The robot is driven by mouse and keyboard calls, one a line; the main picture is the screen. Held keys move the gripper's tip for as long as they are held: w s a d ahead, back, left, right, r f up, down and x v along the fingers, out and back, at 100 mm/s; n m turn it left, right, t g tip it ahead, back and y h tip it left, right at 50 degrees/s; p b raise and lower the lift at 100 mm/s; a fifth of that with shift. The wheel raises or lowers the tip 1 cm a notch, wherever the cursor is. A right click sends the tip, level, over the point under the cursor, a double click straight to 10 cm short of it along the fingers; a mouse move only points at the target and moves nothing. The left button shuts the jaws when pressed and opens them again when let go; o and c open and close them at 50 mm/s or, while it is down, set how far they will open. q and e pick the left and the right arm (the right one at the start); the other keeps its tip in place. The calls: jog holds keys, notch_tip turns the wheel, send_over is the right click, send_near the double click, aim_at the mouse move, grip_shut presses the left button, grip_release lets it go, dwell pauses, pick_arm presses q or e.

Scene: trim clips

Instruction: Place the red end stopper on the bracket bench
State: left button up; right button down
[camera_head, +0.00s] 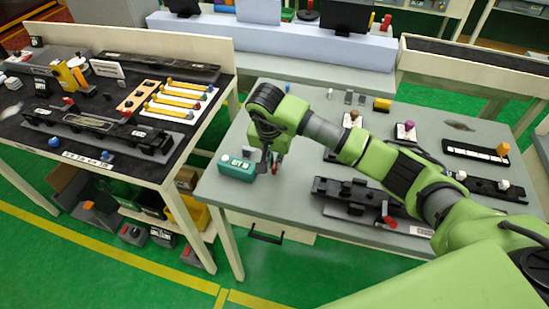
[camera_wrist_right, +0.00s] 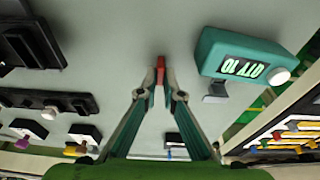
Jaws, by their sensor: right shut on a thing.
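My right gripper (camera_head: 268,168) reaches down over the grey-topped table (camera_head: 240,190), near its left edge. In the right wrist view my right gripper (camera_wrist_right: 160,88) is shut on a small red piece, the red end stopper (camera_wrist_right: 160,64), held at its fingertips. Whether the stopper touches the tabletop is hard to tell. A teal box (camera_head: 236,168) reading "QTY 10" stands just left of the gripper; it also shows in the right wrist view (camera_wrist_right: 245,57). No label tells me which bench is the bracket bench. My left gripper is not in view.
Black bracket strips (camera_head: 345,190) lie on the grey table to the right, one with a red lever (camera_head: 389,221). A black-topped bench (camera_head: 60,110) with yellow bars and clips stands left, across a narrow gap. A pale blue shelf (camera_head: 290,42) runs behind.

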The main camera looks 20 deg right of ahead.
jog(key=shift+f, duration=0.15)
jog(key=c, duration=2.2)
grip_release()
jog(key=shift+r, duration=0.3)
jog(key=shift+b+v, duration=1.9)
jog(key=shift+v, duration=4)
jog(key=shift+a, duration=0.15)
